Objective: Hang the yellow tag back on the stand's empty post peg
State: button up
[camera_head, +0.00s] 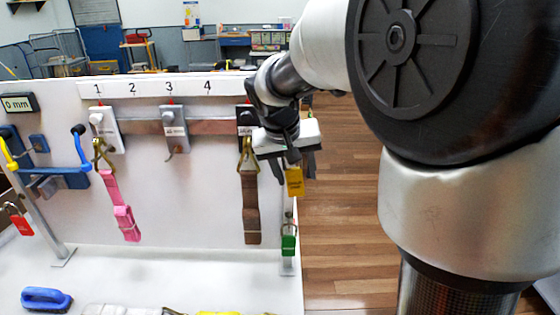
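The yellow tag (294,181) is a small yellow block with dark print, upright directly below my gripper (293,166), beside the board's right edge. My gripper points down, with a dark finger to each side of the tag's upper end. I cannot tell whether the fingers touch it or whether it hangs from something behind them. The stand's right post (288,215) runs below the yellow tag, and a green tag (288,245) hangs there. A red tag (21,225) hangs by the left post (45,225). I cannot make out an empty peg; my gripper covers the right post's upper part.
The white board (185,210) carries a pink strap (125,215), a brown strap (251,210) and a bare hook at slot three (175,128). My arm hides much of the right side; visible floor there is clear.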

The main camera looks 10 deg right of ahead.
jog(key=shift+o, duration=0.4)
jog(key=v, duration=1.7)
jog(key=s+d+f+n+y, duration=0.1)
jog(key=s+f, duration=0.4)
jog(key=s, duration=0.4)
jog(key=s+d+f+t+y, duration=0.1)
jog(key=s+f+y, duration=0.1)
jog(key=s+f, duration=0.4)
jog(key=shift+s+d+f+n+t, duration=0.3)
jog(key=shift+s+d+n, duration=0.1)
jog(key=shift+s, duration=1.2)
jog(key=shift+c, duration=0.4)
